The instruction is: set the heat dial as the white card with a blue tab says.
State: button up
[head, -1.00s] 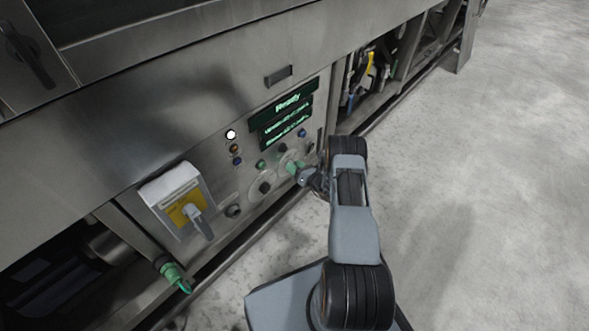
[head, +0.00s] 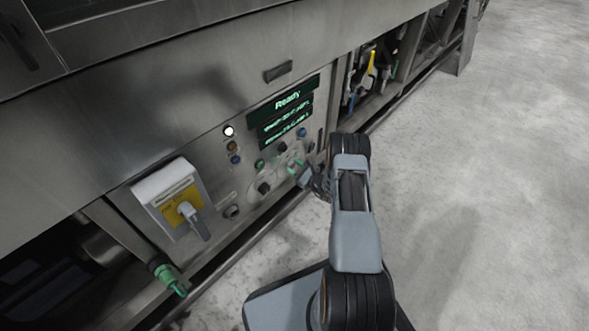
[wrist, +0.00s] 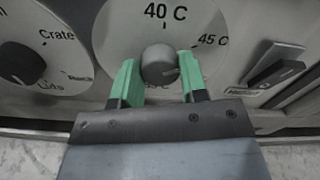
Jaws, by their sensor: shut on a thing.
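The heat dial (wrist: 190,30) is a pale round plate in the wrist view, with "40 C" at its top and "45 C" at its right. A lower label is mostly hidden by my gripper. Its grey knob (wrist: 160,62) sits between the green fingertips of my gripper (wrist: 158,75), which is shut on it. A small mark shows on the knob's lower right; its exact setting is hard to read. In the head view my gripper (head: 299,169) is at the control panel and partly covers the dial. I see no white card with a blue tab.
A second dial (wrist: 60,60) with "Crate" and "Lids" is on the left, and a dark switch (wrist: 275,70) on the right. A lit "Ready" display (head: 287,97) is above. A yellow-plated switch (head: 182,212) is left. Open floor (head: 480,190) lies right.

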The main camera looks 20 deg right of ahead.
dwell(0.4)
jog(key=o, duration=0.9)
jog(key=p+v, duration=0.4)
jog(key=v, duration=1)
jog(key=shift+a, duration=0.1)
jog(key=shift+r, duration=0.1)
